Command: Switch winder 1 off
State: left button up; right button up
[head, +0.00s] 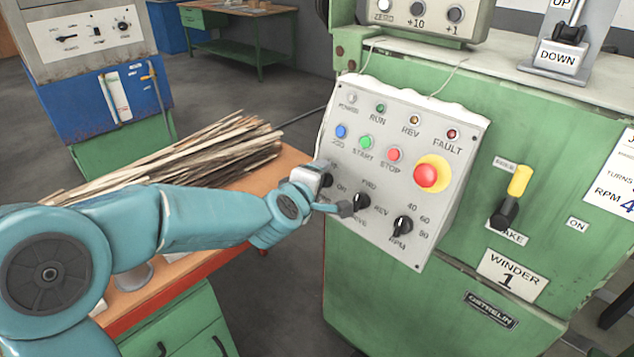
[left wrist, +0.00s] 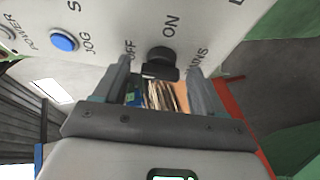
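The white control panel (head: 385,240) sits on the green machine labelled WINDER 1 (head: 507,279). My left gripper (head: 332,195) is at the panel's lower left edge. The left wrist view shows the black mains knob (left wrist: 160,63), with OFF and ON lettered around it. The two fingers of my left gripper (left wrist: 162,88) are apart, one on each side of the knob, with gaps between. Contact with the knob is not visible. In the head view the gripper mostly hides this knob. I cannot tell which mark the knob points to. My right gripper is not in view.
Right of the gripper are the FWD/REV knob (head: 362,202), the RPM knob (head: 402,227) and the red emergency button (head: 427,175). A yellow-handled brake lever (head: 517,184) stands further right. An orange-topped bench (head: 205,262) with a bundle of sticks (head: 200,158) lies left.

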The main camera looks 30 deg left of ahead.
pick_arm(q)
jog(key=p+v, duration=0.3)
jog(key=v, duration=1.3)
jog(key=shift+s+p, duration=0.15)
jog(key=shift+p, duration=0.15)
